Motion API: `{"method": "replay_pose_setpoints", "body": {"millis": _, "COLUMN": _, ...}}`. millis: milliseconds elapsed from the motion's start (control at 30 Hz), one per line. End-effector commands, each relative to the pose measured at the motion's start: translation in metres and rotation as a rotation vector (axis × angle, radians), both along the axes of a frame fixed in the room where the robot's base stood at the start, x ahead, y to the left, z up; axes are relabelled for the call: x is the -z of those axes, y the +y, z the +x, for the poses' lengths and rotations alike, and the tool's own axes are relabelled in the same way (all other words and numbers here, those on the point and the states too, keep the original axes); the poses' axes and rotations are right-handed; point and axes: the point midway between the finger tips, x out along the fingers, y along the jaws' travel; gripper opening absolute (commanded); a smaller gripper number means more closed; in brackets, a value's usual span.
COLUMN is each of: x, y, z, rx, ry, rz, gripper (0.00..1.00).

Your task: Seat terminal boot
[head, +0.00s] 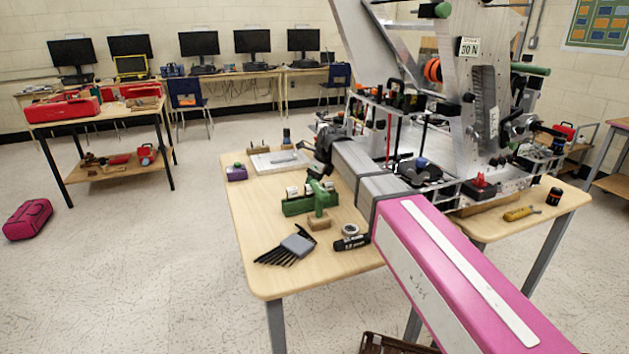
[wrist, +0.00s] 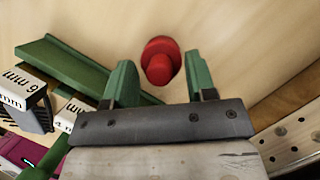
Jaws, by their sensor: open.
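A red, rounded, stepped piece (wrist: 160,62), which looks like the terminal boot, shows in the wrist view above a pale wooden surface. My gripper (wrist: 158,77) has two green fingers, open and apart, one on each side of the red piece in the picture. A gap shows on both sides, and no grip on it is visible. I cannot tell the height between the fingertips and the piece. In the head view another red piece (head: 481,182) sits on the metal machine's frame; I cannot tell whether it is the same one.
A green holder (wrist: 62,62) with millimetre-labelled parts lies left of the fingers. A perforated metal plate (wrist: 296,140) is at lower right. In the head view the wooden table (head: 262,225) carries hex keys (head: 285,250) and a yellow-handled tool (head: 520,213); the tall machine (head: 490,90) stands behind.

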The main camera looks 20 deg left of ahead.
Motion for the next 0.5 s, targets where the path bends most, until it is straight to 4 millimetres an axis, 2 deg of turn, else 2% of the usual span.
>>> {"method": "replay_pose_setpoints", "body": {"millis": 133, "x": 0.0, "y": 0.0, "z": 0.0, "rx": 0.0, "ry": 0.0, "rz": 0.0, "gripper": 0.51}}
{"method": "replay_pose_setpoints", "body": {"millis": 167, "x": 0.0, "y": 0.0, "z": 0.0, "rx": 0.0, "ry": 0.0, "rz": 0.0, "gripper": 0.48}}
{"method": "replay_pose_setpoints", "body": {"millis": 300, "x": 0.0, "y": 0.0, "z": 0.0, "rx": 0.0, "ry": 0.0, "rz": 0.0, "gripper": 0.02}}
{"method": "replay_pose_setpoints", "body": {"millis": 500, "x": -0.0001, "y": 0.0001, "z": 0.0001, "rx": 0.0, "ry": 0.0, "rz": 0.0, "gripper": 0.0}}
